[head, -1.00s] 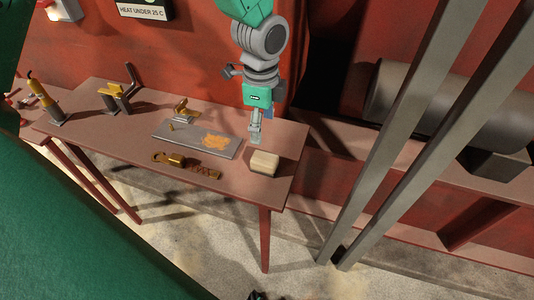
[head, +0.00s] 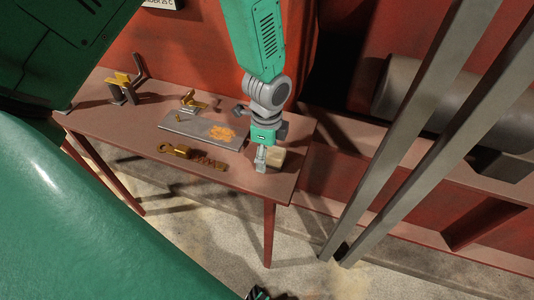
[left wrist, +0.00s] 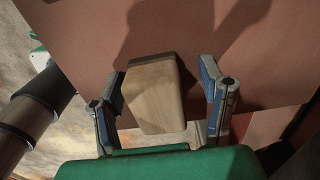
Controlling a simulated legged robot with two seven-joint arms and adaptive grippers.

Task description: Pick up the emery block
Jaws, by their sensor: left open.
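The emery block is a pale tan, wood-coloured block (head: 276,157) at the right end of the reddish-brown table (head: 262,185). My left gripper (head: 261,164) points down at it and hides its left part in the head view. In the left wrist view the block (left wrist: 155,100) lies between the two spread fingers of the left gripper (left wrist: 164,75). The left gripper is open, with a gap showing on each side of the block; the right-hand gap is wider. I cannot tell how far the fingertips are above the tabletop. My right gripper is not recognisable in any view.
A grey plate (head: 178,126) with orange-brown crumbs (head: 222,132) lies left of the gripper. Brass-coloured parts (head: 176,150) lie in front of it. A brass-and-grey clamp-like tool (head: 124,86) stands at the table's left. Two grey posts (head: 408,130) rise at the right.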

